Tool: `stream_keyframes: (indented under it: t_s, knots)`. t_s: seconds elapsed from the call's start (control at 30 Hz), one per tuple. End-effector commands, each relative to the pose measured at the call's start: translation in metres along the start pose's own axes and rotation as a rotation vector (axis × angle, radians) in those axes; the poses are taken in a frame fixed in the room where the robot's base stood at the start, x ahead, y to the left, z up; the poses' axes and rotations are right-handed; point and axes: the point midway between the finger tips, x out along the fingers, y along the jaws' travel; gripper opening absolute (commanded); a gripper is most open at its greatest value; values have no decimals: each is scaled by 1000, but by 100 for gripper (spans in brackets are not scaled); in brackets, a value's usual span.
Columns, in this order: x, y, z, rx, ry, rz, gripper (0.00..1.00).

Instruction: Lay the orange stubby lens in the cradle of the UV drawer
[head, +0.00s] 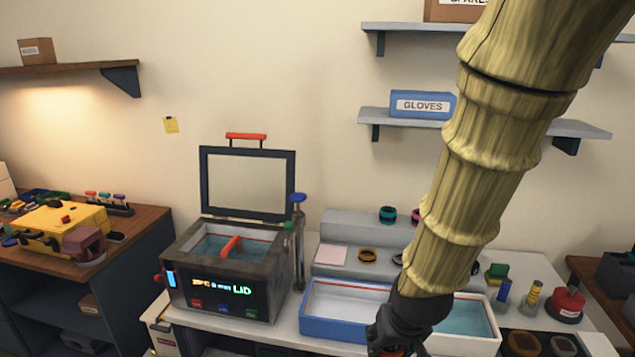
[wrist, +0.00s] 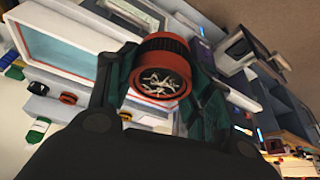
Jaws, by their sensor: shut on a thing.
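In the wrist view my gripper (wrist: 162,90) is shut on the orange stubby lens (wrist: 158,78), an orange-rimmed barrel with a dark ribbed band. Its end facing the camera shows a cracked-looking pattern. In the head view my gripper (head: 395,342) is low at the bottom edge, in front of the trays, and only a bit of orange-red shows at it. A pale, drawer-like unit (head: 160,327) shows at the lower left below the bench; I cannot tell whether it is the UV drawer. No cradle can be made out.
A bath machine (head: 228,300) with its lid (head: 248,182) raised stands left of the blue-rimmed tray (head: 320,327). A white tray (head: 490,325) with teal liquid lies right of it. Lens rings, bottles and a red-topped object (head: 566,303) crowd the bench's right side.

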Motion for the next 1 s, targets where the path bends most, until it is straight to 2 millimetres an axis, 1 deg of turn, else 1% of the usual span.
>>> stream_keyframes:
  t_s: [0.47, 0.8, 1.0]
  knots:
    - [90, 15, 6, 27, -4, 4, 23]
    - [155, 29, 22, 38, -4, 16, 23]
    - [186, 36, 33, 41, -1, 24, 23]
